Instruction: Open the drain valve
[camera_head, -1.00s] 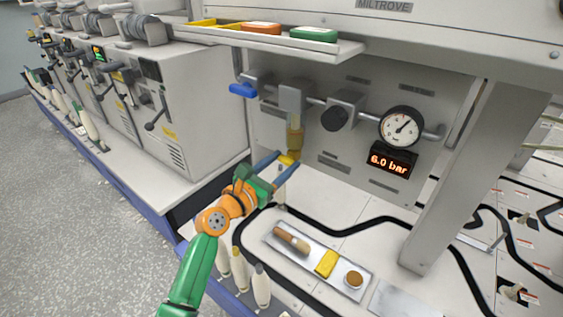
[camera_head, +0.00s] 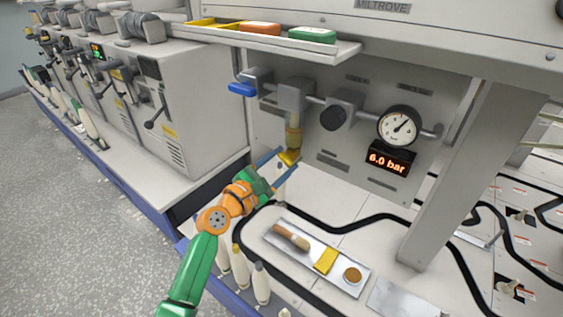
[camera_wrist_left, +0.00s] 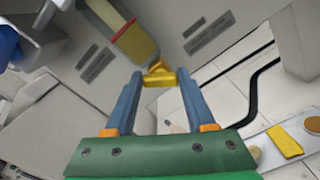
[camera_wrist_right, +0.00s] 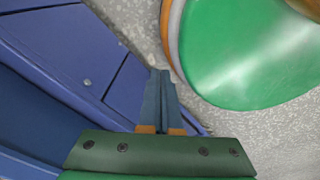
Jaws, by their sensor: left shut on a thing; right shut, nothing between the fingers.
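The yellow drain valve knob (camera_head: 289,158) sits at the bottom of the amber filter bowl (camera_head: 294,133) under the grey filter body. My left gripper (camera_head: 289,158) reaches it from below left, with one blue finger on each side of the knob. In the left wrist view the yellow valve (camera_wrist_left: 160,77) lies between the fingertips, and the gripper is shut on it. My right gripper (camera_wrist_right: 159,75) shows only in the right wrist view. It is shut and empty, with its fingertips together.
A blue lever (camera_head: 242,89) is on the pipe at left. A black knob (camera_head: 333,117), a dial gauge (camera_head: 399,127) and a display reading 6.0 bar (camera_head: 391,159) are to the right.

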